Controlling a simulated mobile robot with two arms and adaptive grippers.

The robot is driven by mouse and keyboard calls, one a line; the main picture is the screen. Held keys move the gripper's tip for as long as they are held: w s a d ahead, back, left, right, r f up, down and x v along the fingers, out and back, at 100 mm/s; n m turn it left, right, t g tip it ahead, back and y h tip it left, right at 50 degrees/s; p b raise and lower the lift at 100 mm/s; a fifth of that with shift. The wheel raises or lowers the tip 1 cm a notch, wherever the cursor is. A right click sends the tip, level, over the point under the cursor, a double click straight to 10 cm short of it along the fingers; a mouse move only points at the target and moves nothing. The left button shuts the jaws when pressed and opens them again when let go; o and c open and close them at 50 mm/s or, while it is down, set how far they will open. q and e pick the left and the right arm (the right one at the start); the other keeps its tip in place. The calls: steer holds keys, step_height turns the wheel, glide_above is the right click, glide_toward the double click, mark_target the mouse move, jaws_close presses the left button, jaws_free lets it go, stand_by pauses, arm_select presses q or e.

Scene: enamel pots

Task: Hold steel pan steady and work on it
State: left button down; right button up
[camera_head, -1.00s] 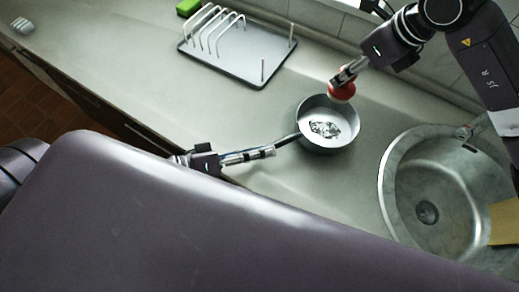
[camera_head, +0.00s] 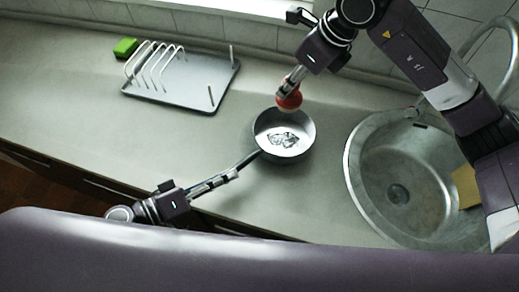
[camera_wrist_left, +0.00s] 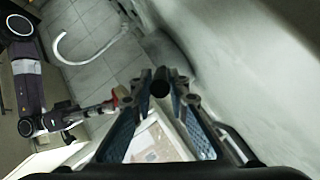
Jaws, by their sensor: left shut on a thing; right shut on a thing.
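My right gripper (camera_head: 296,78) is shut on a red, rounded tool (camera_head: 289,100) with a pale underside. The tool overlaps the pan's far rim in the head view; I cannot tell whether it touches. The red tool shows small in the left wrist view (camera_wrist_left: 119,95).
A grey drying rack (camera_head: 190,90) with white wire loops stands at the back left, beside a green sponge-like block (camera_head: 124,47). The round steel sink (camera_head: 375,190) lies right of the pan, with a yellow cloth or sponge (camera_head: 466,187) in it.

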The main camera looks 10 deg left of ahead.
stand_by(0.4)
steer(key=shift+s+d, duration=0.2)
steer(key=shift+d, duration=0.75)
steer(key=shift+s+d, duration=0.2)
steer(key=shift+d, duration=0.7)
step_height(320, 180, down, 14)
steer(key=shift+f, duration=1.65)
steer(key=shift+w+a, duration=0.1)
steer(key=shift+a, duration=0.05)
